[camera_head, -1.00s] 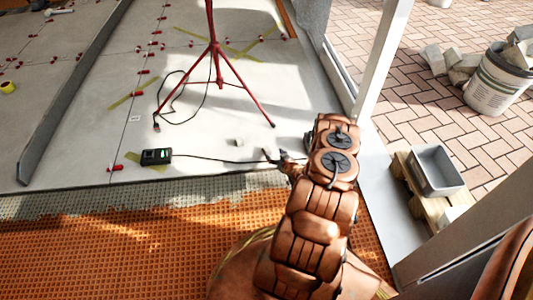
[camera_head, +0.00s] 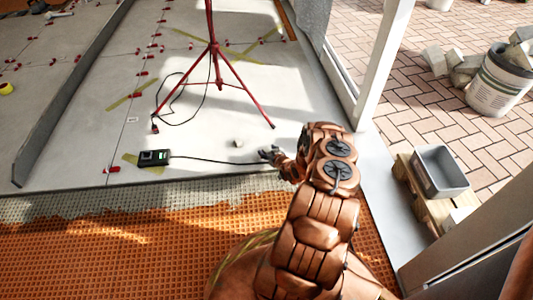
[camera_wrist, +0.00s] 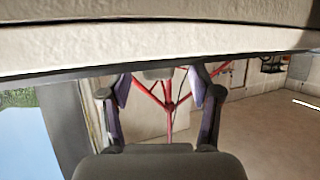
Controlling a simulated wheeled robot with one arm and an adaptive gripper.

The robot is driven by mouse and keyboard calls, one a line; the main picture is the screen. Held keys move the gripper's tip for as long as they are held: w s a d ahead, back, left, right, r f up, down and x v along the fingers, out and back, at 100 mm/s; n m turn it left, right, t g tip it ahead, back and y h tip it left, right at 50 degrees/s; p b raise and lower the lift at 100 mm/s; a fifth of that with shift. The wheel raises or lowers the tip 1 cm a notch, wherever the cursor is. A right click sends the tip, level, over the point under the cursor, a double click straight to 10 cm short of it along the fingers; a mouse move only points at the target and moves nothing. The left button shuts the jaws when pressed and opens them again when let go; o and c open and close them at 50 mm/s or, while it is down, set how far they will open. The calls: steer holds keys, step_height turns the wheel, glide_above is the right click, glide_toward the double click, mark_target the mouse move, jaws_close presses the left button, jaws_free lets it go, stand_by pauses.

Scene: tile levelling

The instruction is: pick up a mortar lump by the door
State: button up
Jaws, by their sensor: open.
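A small pale grey mortar lump (camera_head: 238,143) lies on the large grey tiles near the door frame. My gripper (camera_head: 266,153) is low over the tiles, just right of the lump, with a gap between them. The wrist view is upside down, with the floor along the top. There the lump (camera_wrist: 158,73) shows beyond and between the two spread fingers of my gripper (camera_wrist: 163,85). The fingers are open and empty. My forearm hides part of the floor behind the gripper in the head view.
A red tripod (camera_head: 214,50) stands just behind the lump. A black meter (camera_head: 154,158) lies left, its cable running towards my gripper. Orange matting (camera_head: 130,245) borders the tiles in front. The door frame (camera_head: 380,65), a grey tub (camera_head: 440,172) and a bucket (camera_head: 497,85) are right.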

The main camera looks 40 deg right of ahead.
steer(key=shift+c, duration=0.3)
jaws_close()
